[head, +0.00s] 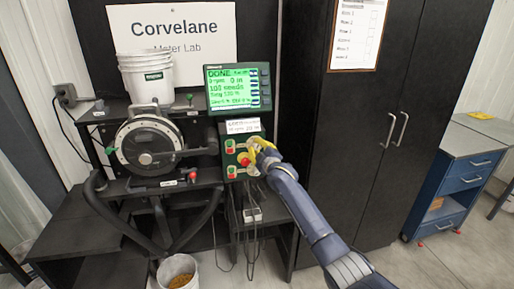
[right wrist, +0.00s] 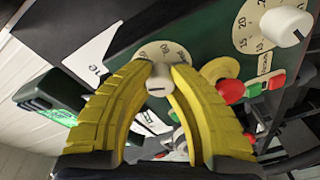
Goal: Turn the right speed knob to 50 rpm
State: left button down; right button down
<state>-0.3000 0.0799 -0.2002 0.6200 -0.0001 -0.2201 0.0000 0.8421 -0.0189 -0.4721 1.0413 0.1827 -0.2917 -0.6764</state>
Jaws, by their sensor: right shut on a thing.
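My right gripper (head: 258,148) reaches the front of the green control box (head: 231,160) below the screen. In the right wrist view its yellow fingers (right wrist: 163,78) are closed on a small pale knob (right wrist: 157,86). That knob sits on a round, pale dial plate (right wrist: 163,49) with printed numbers. Its pointer setting cannot be read. A second white knob (right wrist: 285,25) on a larger numbered dial is at the upper right, apart from the fingers. The green screen (head: 232,88) shows DONE and 100 seeds. My left gripper is not in view.
Red and green buttons (right wrist: 230,91) and a yellow disc sit close beside the fingers. The seed meter (head: 147,147) with its round disc stands left of the box, under white buckets (head: 146,75). A dark cabinet (head: 335,140) stands to the right.

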jog(key=shift+m, duration=0.3)
jog(key=m, duration=0.5)
jog(key=shift+a+r+t, duration=0.1)
jog(key=shift+t, duration=0.3)
jog(key=shift+r+m+t, duration=0.1)
jog(key=shift+m+t, duration=0.2)
jog(key=shift+m, duration=2.2)
jog(key=c, duration=1.1)
grip_release()
jog(key=shift+s+d+f, duration=0.25)
jog(key=shift+s+f, duration=0.05)
jog(key=shift+s, duration=0.25)
jog(key=v, duration=1)
jog(key=shift+s, duration=0.4)
jog(key=shift+r, duration=0.1)
